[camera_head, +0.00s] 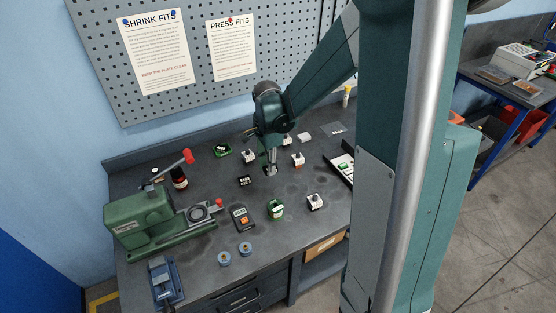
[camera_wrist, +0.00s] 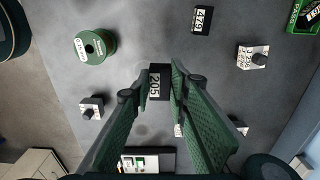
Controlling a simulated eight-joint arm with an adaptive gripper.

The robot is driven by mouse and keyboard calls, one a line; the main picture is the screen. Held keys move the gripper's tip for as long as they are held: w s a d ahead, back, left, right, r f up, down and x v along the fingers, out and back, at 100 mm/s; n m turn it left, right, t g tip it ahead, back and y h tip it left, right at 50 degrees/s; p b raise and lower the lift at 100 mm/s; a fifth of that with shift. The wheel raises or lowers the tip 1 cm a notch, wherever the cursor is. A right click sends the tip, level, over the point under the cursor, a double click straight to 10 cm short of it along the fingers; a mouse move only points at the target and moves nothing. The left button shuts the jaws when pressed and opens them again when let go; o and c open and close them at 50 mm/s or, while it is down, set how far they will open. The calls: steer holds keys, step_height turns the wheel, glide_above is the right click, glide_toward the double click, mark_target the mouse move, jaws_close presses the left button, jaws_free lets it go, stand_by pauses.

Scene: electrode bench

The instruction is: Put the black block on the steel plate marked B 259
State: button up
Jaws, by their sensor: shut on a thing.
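My gripper (camera_wrist: 157,92) is shut on a black block (camera_wrist: 160,71) with a white label that reads 205. In the head view my gripper (camera_head: 271,170) points down over the middle of the bench; the held block is too small to make out there. Another black block (camera_wrist: 202,19), labelled 642 or similar, lies apart on the bench; it also shows in the head view (camera_head: 245,181). Several pale pieces with black knobs (camera_wrist: 252,57) stand around my gripper, one of them at the right front (camera_head: 316,203). Their small marks are not readable, and I cannot make out B 259.
A green spool (camera_head: 276,210), a black meter (camera_head: 243,218) and two blue rings (camera_head: 224,258) stand toward the front. A green press (camera_head: 140,222) fills the left. A small green tray (camera_head: 221,150) is behind; a dark tray (camera_head: 338,158) is at the right, partly hidden by my body.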

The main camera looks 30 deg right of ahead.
steer(key=w+d+r, duration=0.1)
steer(key=w+d, duration=0.8)
steer(key=d, duration=0.1)
steer(key=p, duration=0.2)
glide_above(333, 128)
steer(key=shift+s+f, duration=0.15)
steer(key=shift+f, duration=0.05)
steer(key=shift+a, duration=0.1)
steer(key=shift+f, duration=3.15)
steer(key=shift+f, duration=1.85)
steer(key=shift+f, duration=0.15)
